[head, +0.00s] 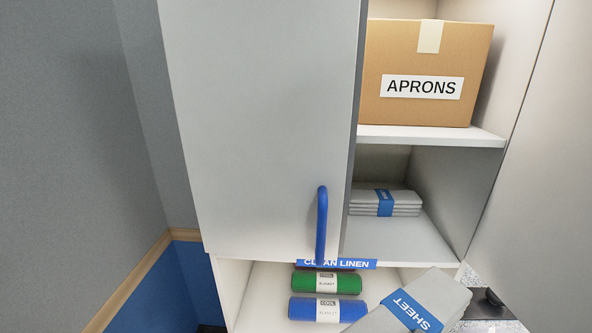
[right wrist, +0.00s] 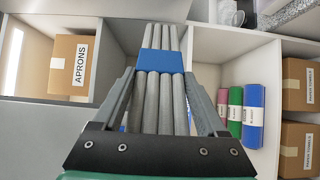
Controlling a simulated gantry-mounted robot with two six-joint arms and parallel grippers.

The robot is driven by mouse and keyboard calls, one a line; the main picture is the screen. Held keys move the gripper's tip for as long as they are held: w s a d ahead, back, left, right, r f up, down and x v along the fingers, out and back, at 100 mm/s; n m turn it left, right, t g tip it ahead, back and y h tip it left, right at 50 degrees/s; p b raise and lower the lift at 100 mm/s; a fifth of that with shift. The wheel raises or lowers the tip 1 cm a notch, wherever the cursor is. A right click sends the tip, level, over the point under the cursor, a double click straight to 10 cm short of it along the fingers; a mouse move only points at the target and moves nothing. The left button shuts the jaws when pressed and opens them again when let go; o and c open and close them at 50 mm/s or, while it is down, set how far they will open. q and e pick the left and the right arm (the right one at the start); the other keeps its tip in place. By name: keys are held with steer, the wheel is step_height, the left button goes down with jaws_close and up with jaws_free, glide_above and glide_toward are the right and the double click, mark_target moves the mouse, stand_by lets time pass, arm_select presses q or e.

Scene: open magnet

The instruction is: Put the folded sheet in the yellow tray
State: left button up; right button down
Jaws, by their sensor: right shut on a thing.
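A folded grey sheet (head: 425,304) with a blue band lettered SHEET is at the lower right of the head view, in front of the cabinet. My right gripper (right wrist: 160,98) is shut on it. In the right wrist view the grey layers of the sheet (right wrist: 160,92) stand between the two fingers, with the blue band above. Another folded grey stack with a blue band (head: 385,202) lies on the middle shelf. The yellow tray is not in view. My left gripper is not in view.
A cardboard box marked APRONS (head: 425,72) fills the upper shelf. A cabinet door with a blue handle (head: 321,225) covers the left part. Green (head: 328,282) and blue (head: 328,308) rolled blankets lie on the lower shelf. The middle shelf has bare room in front of its stack.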

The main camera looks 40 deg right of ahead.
steer(key=w+a+f+n+t+y, duration=0.5)
steer(key=w+f+t, duration=0.1)
steer(key=f, duration=0.2)
steer(key=w+a+f+n+t+y, duration=0.4)
steer(key=w+f+n+t, duration=0.15)
steer(key=f, duration=0.25)
steer(key=w+a+f+n+t+y, duration=0.1)
steer(key=a+n+y, duration=0.1)
steer(key=a+y, duration=0.2)
steer(key=a+f+n+t+y, duration=0.1)
steer(key=a+f+n+y, duration=0.1)
steer(key=a, duration=0.4)
steer(key=n+y, duration=0.1)
steer(key=y, duration=0.1)
steer(key=shift+w+f+t+y, duration=0.3)
steer(key=shift+w+t, duration=0.05)
steer(key=shift+w, duration=0.05)
steer(key=shift+a, duration=0.1)
